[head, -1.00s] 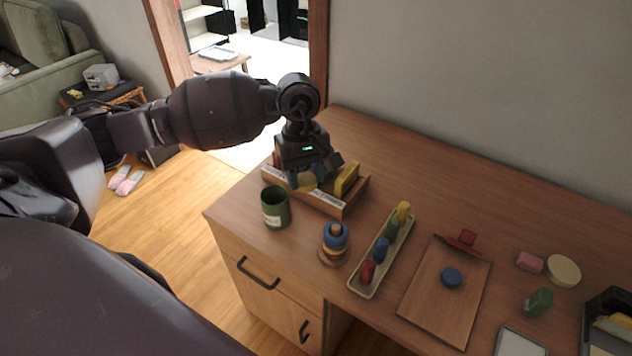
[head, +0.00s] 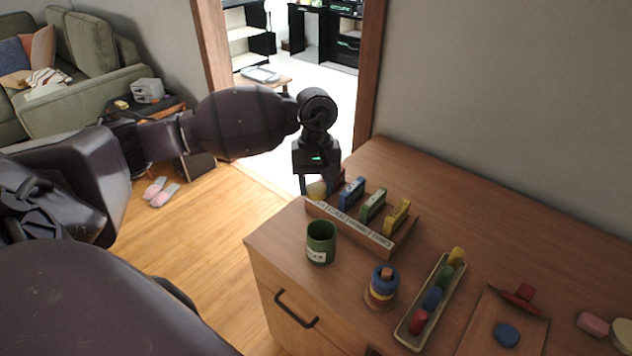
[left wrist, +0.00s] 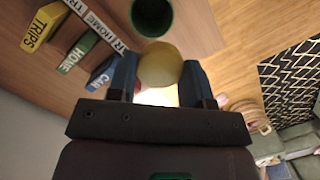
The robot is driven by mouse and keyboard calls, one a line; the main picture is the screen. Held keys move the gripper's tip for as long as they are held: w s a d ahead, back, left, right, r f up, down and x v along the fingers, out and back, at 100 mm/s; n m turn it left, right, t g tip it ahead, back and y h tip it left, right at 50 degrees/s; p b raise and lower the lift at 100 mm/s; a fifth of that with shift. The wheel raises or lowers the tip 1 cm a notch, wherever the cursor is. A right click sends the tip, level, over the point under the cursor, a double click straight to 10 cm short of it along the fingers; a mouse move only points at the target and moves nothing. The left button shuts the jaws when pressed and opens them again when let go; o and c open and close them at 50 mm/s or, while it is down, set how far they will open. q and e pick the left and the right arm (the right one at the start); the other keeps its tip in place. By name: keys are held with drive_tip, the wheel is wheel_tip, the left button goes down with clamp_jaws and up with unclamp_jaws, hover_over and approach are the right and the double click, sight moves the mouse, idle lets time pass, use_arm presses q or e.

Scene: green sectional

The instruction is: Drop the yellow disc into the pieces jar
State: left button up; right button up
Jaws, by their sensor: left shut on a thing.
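The yellow disc (head: 316,189) is pale yellow and is held between the fingers of my left gripper (head: 320,186). In the left wrist view the disc (left wrist: 160,66) shows round and nearly face-on, pinched between the blue fingertips. The pieces jar (head: 321,242) is a green open cup with a white label, standing near the desk's front left corner. My gripper is behind the jar in the head view, at the left end of the wooden rack. The jar's mouth also shows in the left wrist view (left wrist: 152,14), just above the disc. My right gripper is not in view.
The wooden rack (head: 352,228) holds several coloured labelled blocks behind the jar. A ring stacker (head: 381,287) and a tray of coloured pegs (head: 403,331) stand right of the jar. A wooden board (head: 480,337) lies farther right. Open floor lies left of the desk.

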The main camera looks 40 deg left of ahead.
sight(315, 182)
use_arm(q)
wheel_tip(315, 182, down, 5)
drive_tip(key=shift+f+b, duration=0.2)
drive_tip(key=shift+b, duration=0.45)
drive_tip(key=o, duration=1)
drive_tip(key=shift+c, duration=0.2)
drive_tip(key=r, duration=0.3)
drive_tip(key=w+r, duration=0.1)
drive_tip(key=r, duration=0.3)
drive_tip(key=a+r, duration=0.1)
drive_tip(key=r, duration=0.2)
drive_tip(key=shift+w+r, duration=0.15)
drive_tip(key=shift+r, duration=0.2)
